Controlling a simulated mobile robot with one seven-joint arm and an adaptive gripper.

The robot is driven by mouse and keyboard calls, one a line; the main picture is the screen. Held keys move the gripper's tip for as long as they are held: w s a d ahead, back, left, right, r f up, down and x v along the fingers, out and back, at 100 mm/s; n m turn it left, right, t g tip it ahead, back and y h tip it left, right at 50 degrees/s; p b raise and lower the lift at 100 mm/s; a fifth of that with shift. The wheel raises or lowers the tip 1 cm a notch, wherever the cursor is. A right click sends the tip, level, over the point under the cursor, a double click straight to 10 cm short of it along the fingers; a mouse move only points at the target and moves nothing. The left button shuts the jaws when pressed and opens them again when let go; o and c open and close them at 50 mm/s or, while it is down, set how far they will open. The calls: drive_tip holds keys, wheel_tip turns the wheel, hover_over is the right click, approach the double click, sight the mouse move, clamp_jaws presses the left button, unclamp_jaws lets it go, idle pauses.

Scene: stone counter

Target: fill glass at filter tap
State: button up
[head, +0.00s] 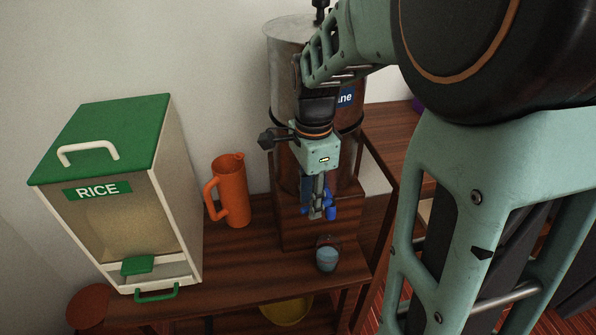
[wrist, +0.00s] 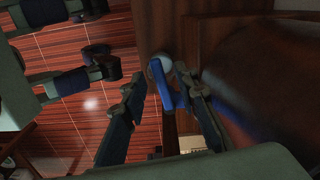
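The filter is a tall metal drum (head: 288,52) on a wooden stand, with a blue tap (head: 331,211) low on its front. A small bluish glass (head: 327,259) stands on the wood below the tap; its fill level cannot be told. My gripper (head: 318,212) points down right at the tap and partly hides it. In the wrist view my gripper (wrist: 160,80) has its fingers apart, with the blue tap lever (wrist: 168,92) between them, nearer the right finger. Contact is unclear. A pale round shape beyond the lever (wrist: 158,67) may be the glass.
An orange jug (head: 233,192) stands left of the filter. A yellow bowl (head: 287,311) sits lower down. My arm blocks the right side.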

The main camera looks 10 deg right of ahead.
drive_tip(key=shift+r, duration=0.1)
wheel_tip(320, 180, up, 12)
idle(0.5)
drive_tip(key=shift+d, duration=0.1)
